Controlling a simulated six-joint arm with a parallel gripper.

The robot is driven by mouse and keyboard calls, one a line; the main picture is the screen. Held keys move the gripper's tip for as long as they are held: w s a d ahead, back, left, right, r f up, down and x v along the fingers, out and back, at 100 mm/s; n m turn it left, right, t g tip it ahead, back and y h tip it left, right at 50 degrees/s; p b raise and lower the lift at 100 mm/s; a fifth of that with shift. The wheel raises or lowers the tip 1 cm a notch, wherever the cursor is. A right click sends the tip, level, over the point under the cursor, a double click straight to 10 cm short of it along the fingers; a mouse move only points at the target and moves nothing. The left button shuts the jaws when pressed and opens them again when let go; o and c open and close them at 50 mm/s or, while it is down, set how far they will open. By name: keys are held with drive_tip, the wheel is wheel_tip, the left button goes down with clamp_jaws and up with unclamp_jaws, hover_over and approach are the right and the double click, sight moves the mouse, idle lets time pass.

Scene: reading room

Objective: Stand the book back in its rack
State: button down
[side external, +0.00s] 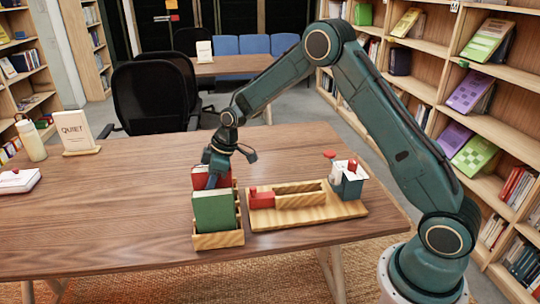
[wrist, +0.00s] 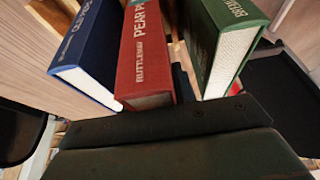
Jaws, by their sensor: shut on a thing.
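The small wooden rack (side external: 218,240) stands near the table's front edge. A green book (side external: 214,211) stands upright at its front end and also shows in the wrist view (wrist: 222,45). My gripper (side external: 214,180) is low over the rack, behind the green book, shut on what looks like the red book (side external: 199,178). The blue book is largely hidden in the side view. How deep the red book sits in the rack is hidden.
A wooden tray (side external: 345,210) with red-topped items and a grey-blue box (side external: 349,184) lies right of the rack. A QUIET sign (side external: 75,132), a bottle (side external: 31,140) and a white-and-red item (side external: 18,181) are at left. The table's middle left is clear.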

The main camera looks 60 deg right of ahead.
wheel_tip(320, 180, down, 2)
drive_tip(key=shift+f, duration=0.1)
idle(0.5)
idle(0.8)
drive_tip(key=c, duration=1)
unclamp_jaws()
drive_tip(key=shift+c, duration=0.2)
drive_tip(key=v, duration=1.3)
drive_tip(key=shift+r, duration=0.25)
drive_tip(key=shift+s+d+r, duration=0.1)
drive_tip(key=shift+r, duration=0.05)
